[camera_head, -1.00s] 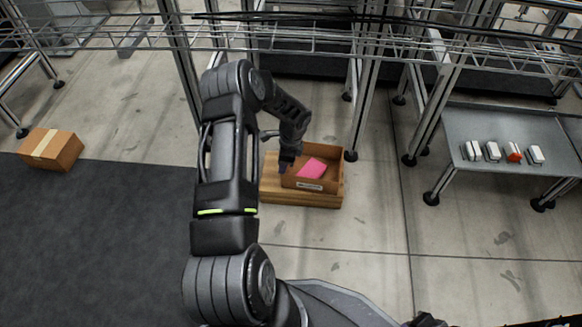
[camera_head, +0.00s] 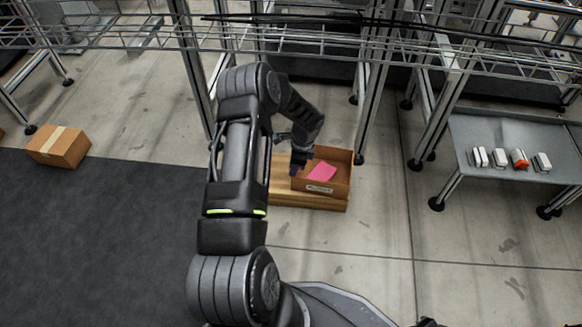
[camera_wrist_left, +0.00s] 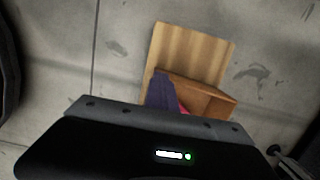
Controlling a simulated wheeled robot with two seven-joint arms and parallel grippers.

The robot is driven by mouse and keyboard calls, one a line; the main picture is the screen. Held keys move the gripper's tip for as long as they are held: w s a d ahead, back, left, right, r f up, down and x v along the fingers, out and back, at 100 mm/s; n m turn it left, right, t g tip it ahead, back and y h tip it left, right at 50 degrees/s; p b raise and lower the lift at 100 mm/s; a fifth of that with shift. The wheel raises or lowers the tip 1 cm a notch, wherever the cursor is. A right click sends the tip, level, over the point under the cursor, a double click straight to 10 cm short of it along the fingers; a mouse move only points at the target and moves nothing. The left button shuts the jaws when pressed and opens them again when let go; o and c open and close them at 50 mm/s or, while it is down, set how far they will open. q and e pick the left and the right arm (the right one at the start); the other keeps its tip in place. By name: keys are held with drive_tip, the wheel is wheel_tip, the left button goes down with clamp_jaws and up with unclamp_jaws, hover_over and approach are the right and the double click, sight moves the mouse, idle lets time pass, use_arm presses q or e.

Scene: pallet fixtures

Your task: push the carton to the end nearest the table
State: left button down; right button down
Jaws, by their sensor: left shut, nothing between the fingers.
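The carton (camera_head: 341,178) is an open brown box with a pink item (camera_head: 321,172) inside and a label on its front. It sits on a wooden pallet (camera_head: 310,202), toward the right end, the side of the grey table (camera_head: 535,140). Bare pallet shows to the carton's left. My left gripper (camera_head: 294,168) is shut and empty, pointing down at the carton's left wall.
Metal rack posts (camera_head: 366,110) stand right behind the carton. Several small white items and one orange-red one lie on the table. A closed box (camera_head: 59,147) is at the left by a dark mat (camera_head: 100,235). The floor in front of the pallet is clear.

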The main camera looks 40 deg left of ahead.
use_arm(q)
drive_tip(key=shift+r, duration=0.35)
use_arm(e)
drive_tip(key=shift+r, duration=0.25)
